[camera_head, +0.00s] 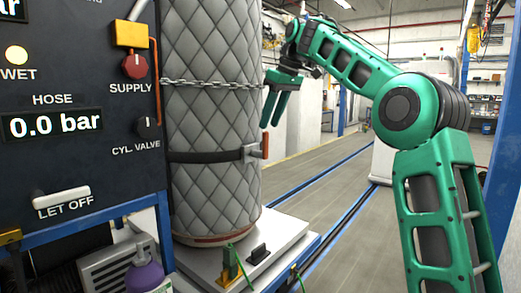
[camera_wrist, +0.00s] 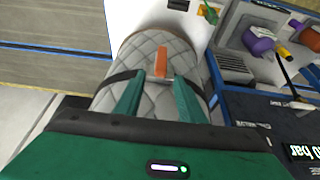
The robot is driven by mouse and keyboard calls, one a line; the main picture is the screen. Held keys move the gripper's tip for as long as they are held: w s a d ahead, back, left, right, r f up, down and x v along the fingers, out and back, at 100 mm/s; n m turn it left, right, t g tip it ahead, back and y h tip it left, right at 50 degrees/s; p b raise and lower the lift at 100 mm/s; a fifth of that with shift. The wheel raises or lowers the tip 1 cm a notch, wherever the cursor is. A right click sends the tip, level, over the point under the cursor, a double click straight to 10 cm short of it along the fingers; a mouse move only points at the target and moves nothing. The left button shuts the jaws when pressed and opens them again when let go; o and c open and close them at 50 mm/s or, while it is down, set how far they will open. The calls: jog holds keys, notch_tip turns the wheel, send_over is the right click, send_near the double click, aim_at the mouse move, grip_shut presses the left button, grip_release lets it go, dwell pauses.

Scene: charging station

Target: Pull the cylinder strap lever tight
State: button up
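The cylinder (camera_head: 215,110) stands upright in a grey quilted jacket at the picture's middle left in the head view. A dark strap (camera_head: 205,156) runs around its lower part. The strap's lever (camera_head: 265,145) is orange-red and sits at the right side by a metal buckle (camera_head: 250,152). My gripper (camera_head: 271,110) is open and empty, fingers pointing down, just above the lever. In the wrist view the lever (camera_wrist: 161,62) lies beyond and between my two green fingertips (camera_wrist: 156,82), apart from them. The quilted cylinder (camera_wrist: 150,45) fills the space behind.
A chain (camera_head: 210,84) rings the cylinder above the strap. The dark control panel (camera_head: 75,120) with knobs stands close on the left. The cylinder stands on a white platform (camera_head: 285,232). Open floor lies to the right.

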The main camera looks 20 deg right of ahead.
aim_at(265, 146)
jog(key=x, duration=1)
jog(key=shift+f, duration=0.1)
grip_shut()
